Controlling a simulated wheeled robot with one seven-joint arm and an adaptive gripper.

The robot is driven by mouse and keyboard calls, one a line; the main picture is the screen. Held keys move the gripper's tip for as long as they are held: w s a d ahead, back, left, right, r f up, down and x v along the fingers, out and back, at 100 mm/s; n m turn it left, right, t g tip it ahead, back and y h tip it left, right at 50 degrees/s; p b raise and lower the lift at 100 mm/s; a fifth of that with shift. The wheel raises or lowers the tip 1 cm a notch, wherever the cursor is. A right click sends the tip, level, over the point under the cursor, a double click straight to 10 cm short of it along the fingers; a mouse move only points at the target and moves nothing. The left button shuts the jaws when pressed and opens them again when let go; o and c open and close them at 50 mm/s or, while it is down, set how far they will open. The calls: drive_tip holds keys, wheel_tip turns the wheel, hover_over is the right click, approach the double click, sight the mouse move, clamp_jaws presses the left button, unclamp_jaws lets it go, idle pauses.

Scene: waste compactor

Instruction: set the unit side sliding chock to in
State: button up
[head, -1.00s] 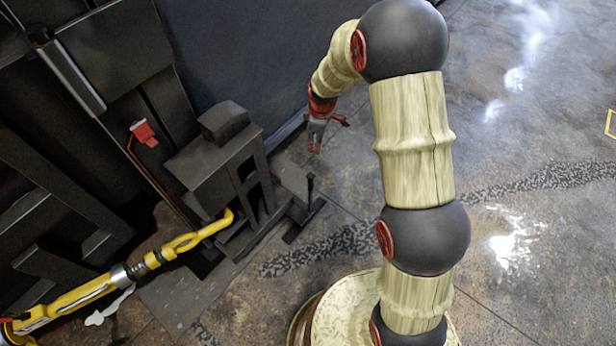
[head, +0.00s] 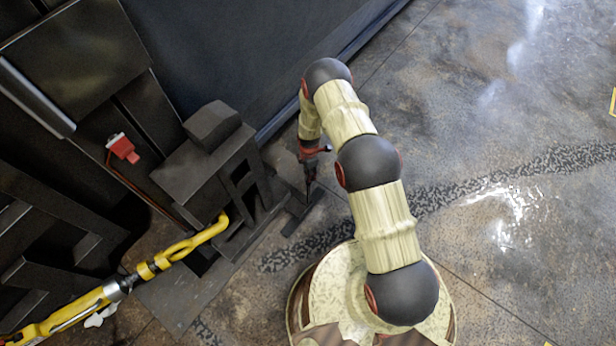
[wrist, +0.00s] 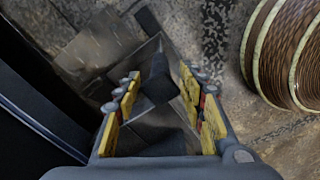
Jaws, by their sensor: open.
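The sliding chock is most likely the dark piece with an upright post on a flat dark floor bar (head: 302,212), beside the black unit (head: 215,165). My gripper (head: 311,186) points down over that bar in the head view and hides most of the post. In the wrist view my gripper (wrist: 160,92) is open, with yellow-padded fingers on both sides. The dark post (wrist: 158,80) shows between the fingers, seen from above. I cannot tell whether either finger touches it.
A yellow hooked tool or bar (head: 185,245) reaches toward the unit from the lower left. A red-topped lever (head: 122,148) stands on the machine at left. A dark wall (head: 250,55) rises behind my gripper. The floor to the right (head: 500,130) is clear.

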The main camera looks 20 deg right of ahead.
wheel_tip(320, 180, down, 7)
drive_tip(key=shift+f+b, duration=0.1)
drive_tip(key=shift+b, duration=1.1)
drive_tip(key=shift+c, duration=0.5)
clamp_jaws()
